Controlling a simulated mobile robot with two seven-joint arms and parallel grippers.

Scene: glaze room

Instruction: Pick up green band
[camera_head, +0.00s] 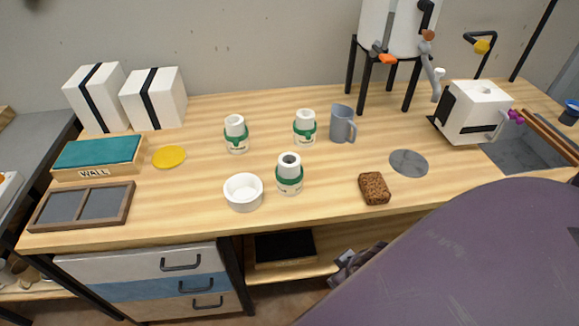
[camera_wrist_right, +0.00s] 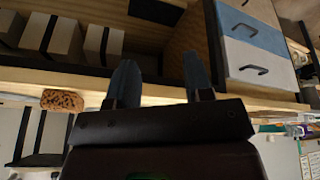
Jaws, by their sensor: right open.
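Three white jars with green bands stand upright on the wooden table (camera_head: 330,205). One is at the back left (camera_head: 236,145), one at the back right (camera_head: 305,130), and one nearer the front (camera_head: 289,184). The front jar has a dark round hollow in its top. Their label text is too small to read. My right gripper (camera_wrist_right: 160,84) shows in the right wrist view, open, with nothing between its fingers. It faces drawers and shelving below a tabletop edge, and no green-banded jar shows there. My left gripper is not in view.
A white bowl (camera_head: 243,194) stands close left of the front jar. A grey mug (camera_head: 342,126) is right of the back right jar. A brown sponge-like block (camera_head: 374,188) and grey disc (camera_head: 408,163) lie at right. A yellow disc (camera_head: 169,156) lies left.

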